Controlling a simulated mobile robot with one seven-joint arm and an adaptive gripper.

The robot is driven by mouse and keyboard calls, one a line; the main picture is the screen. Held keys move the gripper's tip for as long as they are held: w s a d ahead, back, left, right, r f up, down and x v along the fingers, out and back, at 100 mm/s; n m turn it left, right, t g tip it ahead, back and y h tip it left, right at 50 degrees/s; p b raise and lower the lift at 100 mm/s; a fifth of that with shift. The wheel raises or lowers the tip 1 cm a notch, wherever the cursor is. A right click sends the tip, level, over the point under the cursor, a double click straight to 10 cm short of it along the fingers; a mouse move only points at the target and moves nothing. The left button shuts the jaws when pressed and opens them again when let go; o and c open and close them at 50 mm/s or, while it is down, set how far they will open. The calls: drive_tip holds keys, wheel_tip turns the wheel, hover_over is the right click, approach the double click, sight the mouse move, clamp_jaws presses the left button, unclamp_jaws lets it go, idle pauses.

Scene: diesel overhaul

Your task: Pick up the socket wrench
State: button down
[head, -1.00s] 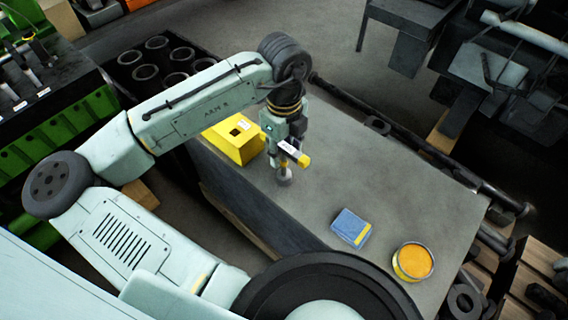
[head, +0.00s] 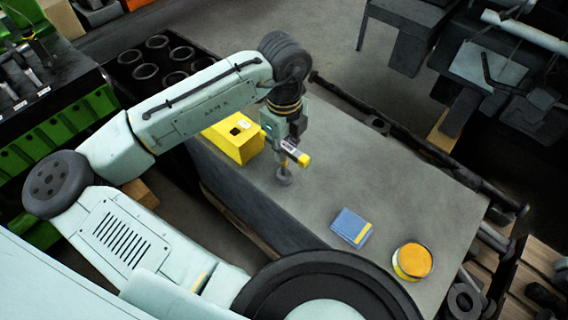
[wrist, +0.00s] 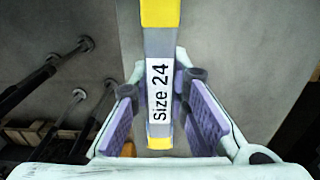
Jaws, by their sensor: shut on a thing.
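The socket wrench (head: 295,153) is a bar with yellow ends and a white label, and a grey round end (head: 284,178) shows below it. In the wrist view the wrench (wrist: 159,95) runs lengthwise between the purple finger pads, and its label reads "Size 24". My gripper (head: 281,150) points down over the grey bench and is shut on the wrench; its fingers (wrist: 160,85) stand on either side of the bar. The gripper partly hides the wrench in the head view. I cannot tell whether its lower end touches the bench.
A dark bar (head: 420,145) runs along the far edge.

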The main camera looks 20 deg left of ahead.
sight(284, 143)
drive_tip(key=shift+r, duration=0.1)
idle(0.5)
drive_tip(key=shift+r, duration=0.45)
wheel_tip(284, 143, up, 2)
drive_tip(key=shift+w+r+b, duration=0.1)
drive_tip(key=shift+b, duration=0.2)
drive_tip(key=s+a+r+b, duration=0.1)
drive_tip(key=s+b, duration=0.1)
drive_tip(key=s, duration=1.4)
drive_tip(key=shift+a+r, duration=0.25)
drive_tip(key=shift+r, duration=0.1)
drive_tip(key=c, duration=2.1)
unclamp_jaws()
clamp_jaws()
